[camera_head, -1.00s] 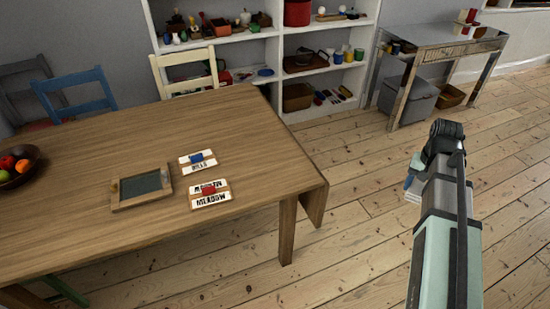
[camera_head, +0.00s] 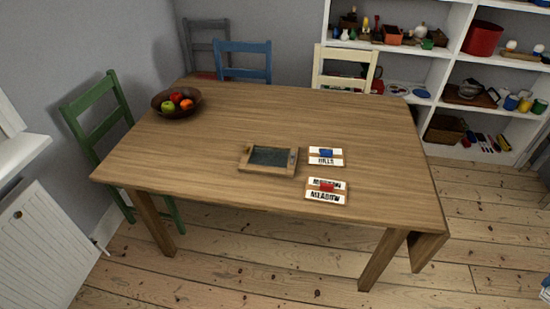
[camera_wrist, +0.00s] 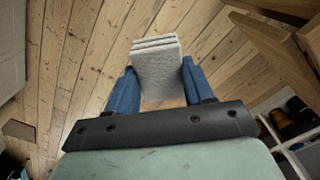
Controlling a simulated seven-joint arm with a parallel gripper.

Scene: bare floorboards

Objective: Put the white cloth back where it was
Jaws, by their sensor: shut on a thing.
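The white cloth (camera_wrist: 158,70) is folded into a thick pad with several layers. In the wrist view my gripper (camera_wrist: 156,84) has its blue fingers on both sides of the cloth and is shut on it. The cloth is held above the floorboards. In the head view only a small blue and white bit shows at the lower right edge (camera_head: 545,287); most of my arm is out of that view. Nothing in the frames marks where the cloth lay before.
A wooden table (camera_head: 200,150) bears a fruit bowl (camera_head: 158,104), a framed slate (camera_head: 268,158) and two lettered cards, one with a blue piece (camera_head: 325,162), one with a red (camera_head: 322,194). Chairs stand around it. A shelf (camera_head: 446,85) stands behind. Open floor lies in front.

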